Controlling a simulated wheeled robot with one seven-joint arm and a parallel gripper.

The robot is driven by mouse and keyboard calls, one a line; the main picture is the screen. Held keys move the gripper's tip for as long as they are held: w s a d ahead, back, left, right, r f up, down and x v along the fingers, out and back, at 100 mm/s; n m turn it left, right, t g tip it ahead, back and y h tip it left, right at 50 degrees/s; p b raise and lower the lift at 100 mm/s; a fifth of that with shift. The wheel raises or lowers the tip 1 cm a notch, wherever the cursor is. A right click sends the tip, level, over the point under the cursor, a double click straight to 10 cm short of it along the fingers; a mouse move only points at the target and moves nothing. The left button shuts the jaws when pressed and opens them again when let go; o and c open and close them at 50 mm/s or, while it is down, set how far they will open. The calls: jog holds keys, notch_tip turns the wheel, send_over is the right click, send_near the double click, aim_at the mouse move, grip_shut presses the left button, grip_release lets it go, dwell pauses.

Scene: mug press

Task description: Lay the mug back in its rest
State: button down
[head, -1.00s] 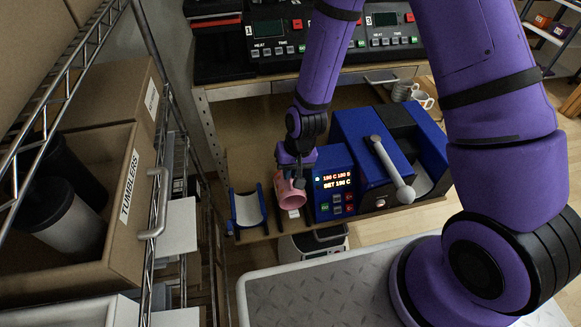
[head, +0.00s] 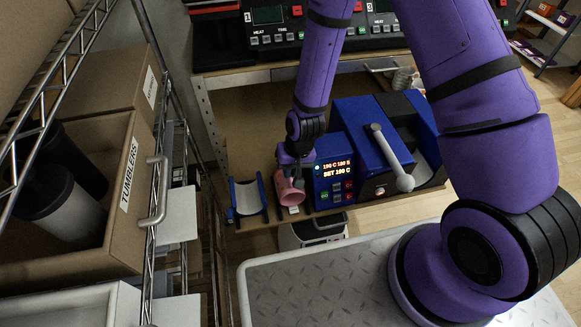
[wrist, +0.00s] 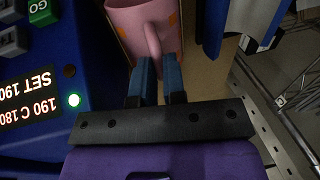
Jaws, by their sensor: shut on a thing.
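A pink mug (head: 289,190) lies on its side on the wooden bench, its open end toward the head camera. It sits just left of the blue press's control box (head: 333,183). My gripper (head: 291,164) is above the mug. In the wrist view, my blue fingertips (wrist: 158,65) are shut on the handle of the pink mug (wrist: 128,20), which has orange patches. A blue cradle with a pale lining (head: 248,199), apparently the rest, stands left of the mug and looks empty. I cannot tell whether the mug touches the bench.
The press lever (head: 389,158) sticks out right of the control box. Pale mugs (head: 408,78) stand at the back right of the bench. A wire rack with a tumbler box (head: 123,225) is at left. A grey ridged tray top (head: 300,290) is in front.

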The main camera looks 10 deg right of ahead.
grip_release()
jog(key=shift+c, duration=0.2)
dwell(0.4)
jog(key=shift+d, duration=0.1)
jog(key=shift+c, duration=0.4)
jog(key=shift+r, duration=0.1)
jog(key=shift+o, duration=0.6)
jog(key=shift+r, duration=3.9)
jog(key=shift+r, duration=0.1)
